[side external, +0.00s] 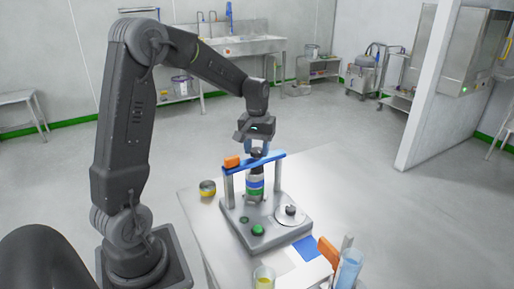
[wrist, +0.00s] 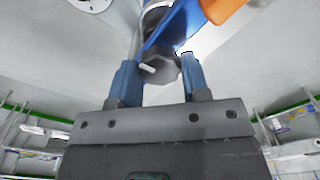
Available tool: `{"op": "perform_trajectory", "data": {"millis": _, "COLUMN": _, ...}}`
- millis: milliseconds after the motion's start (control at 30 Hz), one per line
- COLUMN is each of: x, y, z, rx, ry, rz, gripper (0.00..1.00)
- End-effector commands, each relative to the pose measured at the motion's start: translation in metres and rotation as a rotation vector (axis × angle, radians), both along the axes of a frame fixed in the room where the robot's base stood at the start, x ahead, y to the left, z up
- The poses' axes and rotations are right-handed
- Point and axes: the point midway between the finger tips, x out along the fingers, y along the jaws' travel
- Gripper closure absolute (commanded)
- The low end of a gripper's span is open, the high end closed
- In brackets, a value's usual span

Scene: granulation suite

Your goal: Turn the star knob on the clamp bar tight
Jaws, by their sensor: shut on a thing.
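The blue clamp bar (side external: 268,158) lies across two grey posts on a grey base plate (side external: 278,236), with an orange piece (side external: 231,161) at its left end. A bottle with a white, blue and green label (side external: 254,188) stands under the bar. My gripper (side external: 257,148) is above the bar, pointing down. In the wrist view, the dark grey star knob (wrist: 160,71) sits between the blue fingers of my gripper (wrist: 158,66), which are shut on it. A small white mark shows on the knob. The bar (wrist: 176,27) passes behind it.
A yellow-and-black round item (side external: 207,188) stands left of the base. The base carries a green button (side external: 258,230) and a round metal disc (side external: 291,214). A yellow-filled beaker (side external: 264,278), a blue cylinder (side external: 348,270) and an orange-handled item (side external: 328,252) are at the front.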

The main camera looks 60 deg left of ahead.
Motion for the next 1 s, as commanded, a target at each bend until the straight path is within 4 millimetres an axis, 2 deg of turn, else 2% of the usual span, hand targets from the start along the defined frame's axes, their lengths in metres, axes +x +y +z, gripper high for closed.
{"op": "perform_trajectory", "data": {"millis": 1000, "x": -0.0003, "y": -0.0006, "z": 0.0007, "rx": -0.001, "ry": 0.000, "rz": -0.966, "gripper": 0.81}}
